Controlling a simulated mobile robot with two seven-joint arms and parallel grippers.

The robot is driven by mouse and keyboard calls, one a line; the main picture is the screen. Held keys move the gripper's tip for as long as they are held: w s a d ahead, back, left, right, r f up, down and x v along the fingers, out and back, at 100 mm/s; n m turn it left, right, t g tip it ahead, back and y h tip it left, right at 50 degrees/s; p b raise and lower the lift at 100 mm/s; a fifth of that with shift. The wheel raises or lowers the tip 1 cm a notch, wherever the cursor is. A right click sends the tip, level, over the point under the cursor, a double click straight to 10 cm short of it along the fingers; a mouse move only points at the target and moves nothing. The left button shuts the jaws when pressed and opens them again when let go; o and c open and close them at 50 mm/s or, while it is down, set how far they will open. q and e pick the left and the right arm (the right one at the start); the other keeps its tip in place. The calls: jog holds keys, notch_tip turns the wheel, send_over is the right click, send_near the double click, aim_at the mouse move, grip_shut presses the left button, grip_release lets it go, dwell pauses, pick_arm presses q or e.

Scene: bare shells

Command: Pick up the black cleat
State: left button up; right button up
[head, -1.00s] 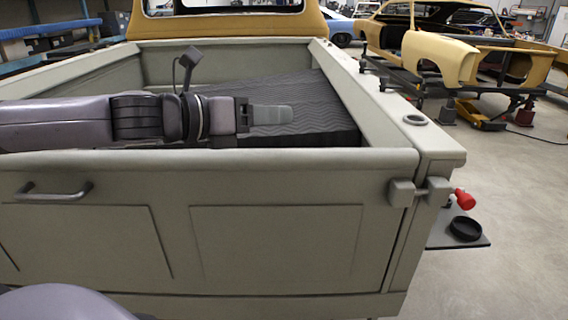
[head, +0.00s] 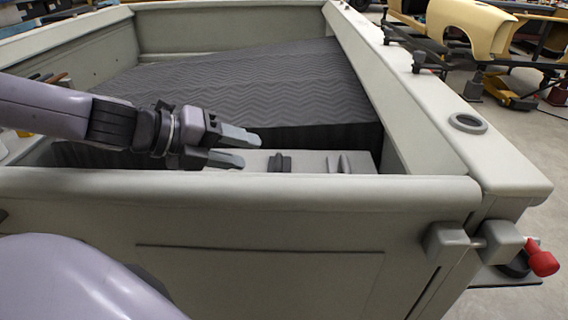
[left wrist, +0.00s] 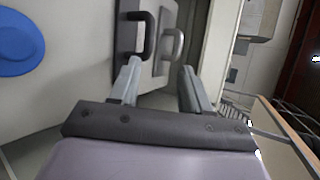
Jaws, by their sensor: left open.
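The black cleat (head: 279,162) stands on a pale grey panel inside the truck bed, just behind the tailgate. Its lower part is partly hidden by the tailgate's top edge. In the left wrist view the black cleat (left wrist: 136,34) looks like a dark bent handle, ahead of the fingertips and toward the left one. A similar grey cleat (head: 345,163) is to its right, and it also shows in the left wrist view (left wrist: 174,45). My left gripper (head: 248,149) is open and empty, to the left of the black cleat and apart from it. My right gripper is out of view.
The tailgate's top edge (head: 230,190) runs across in front of the cleats. A dark ridged cover (head: 240,80) slopes behind them. The bed's right wall (head: 400,100) bears a grey ring (head: 467,123). A blue disc (left wrist: 18,42) shows in the left wrist view.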

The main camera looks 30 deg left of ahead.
pick_arm(q)
jog(key=shift+w+d+f, duration=0.1)
jog(key=shift+d+f, duration=0.05)
jog(key=shift+f, duration=0.6)
jog(key=shift+w+d+f, duration=0.25)
jog(key=shift+w+f, duration=0.1)
jog(key=shift+w, duration=0.1)
jog(key=shift+w+d+f+b, duration=0.25)
jog(key=shift+w+f+b, duration=0.3)
jog(key=shift+w+f, duration=0.55)
jog(key=shift+w+d+f+b, duration=0.25)
jog(key=shift+w+b, duration=0.1)
jog(key=shift+w, duration=0.15)
jog(key=shift+w+d+f+b, duration=0.15)
jog(key=shift+w+d+b, duration=0.15)
jog(key=shift+w, duration=0.2)
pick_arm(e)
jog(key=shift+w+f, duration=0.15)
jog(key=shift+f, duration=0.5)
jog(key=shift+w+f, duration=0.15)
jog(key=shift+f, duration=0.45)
pick_arm(q)
grip_shut()
